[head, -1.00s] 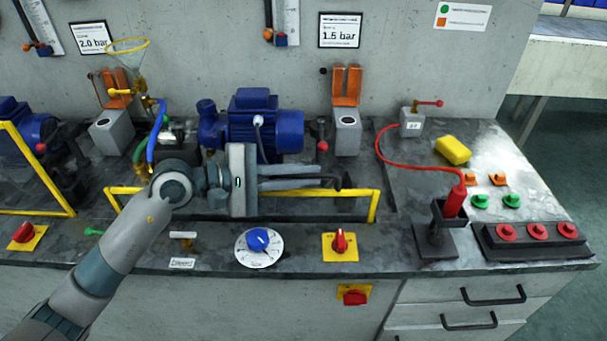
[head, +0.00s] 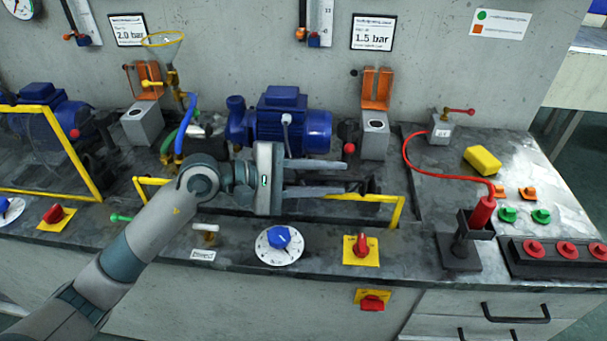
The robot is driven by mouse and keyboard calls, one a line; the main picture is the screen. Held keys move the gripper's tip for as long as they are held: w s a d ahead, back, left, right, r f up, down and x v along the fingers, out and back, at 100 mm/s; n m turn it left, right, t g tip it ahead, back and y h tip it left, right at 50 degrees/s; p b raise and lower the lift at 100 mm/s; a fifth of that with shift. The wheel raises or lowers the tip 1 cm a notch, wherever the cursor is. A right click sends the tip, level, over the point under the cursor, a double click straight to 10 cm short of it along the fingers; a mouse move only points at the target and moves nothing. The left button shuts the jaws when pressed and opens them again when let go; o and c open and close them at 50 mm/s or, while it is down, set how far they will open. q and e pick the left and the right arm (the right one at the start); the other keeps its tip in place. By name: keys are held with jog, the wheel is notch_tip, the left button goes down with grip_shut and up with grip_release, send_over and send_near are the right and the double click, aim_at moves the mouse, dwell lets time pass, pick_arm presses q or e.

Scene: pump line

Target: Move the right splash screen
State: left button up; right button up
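The right splash screen is a yellow frame (head: 398,212) standing low in front of the right blue pump motor (head: 290,125). My gripper and arm hide much of its top bar. My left gripper (head: 345,177) reaches in from the left across the screen, its fingers pointing right. The two grey fingers are apart, with a gap between them. A dark piece shows just beyond the fingertips; I cannot tell if they touch it or the frame. My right gripper is not in view.
The left splash screen (head: 75,150), yellow-framed and clear, stands higher at the left. A blue dial (head: 280,238) and a red switch (head: 361,247) sit on the front ledge. A red-handled tool in a black holder (head: 458,250), a red hose and a yellow sponge (head: 482,160) lie right.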

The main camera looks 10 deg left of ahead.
pick_arm(q)
jog(key=shift+a, duration=0.1)
jog(key=shift+s+a, duration=0.2)
jog(key=shift+a, duration=0.4)
jog(key=b+v, duration=0.4)
jog(key=v, duration=1.2)
jog(key=shift+r, duration=0.2)
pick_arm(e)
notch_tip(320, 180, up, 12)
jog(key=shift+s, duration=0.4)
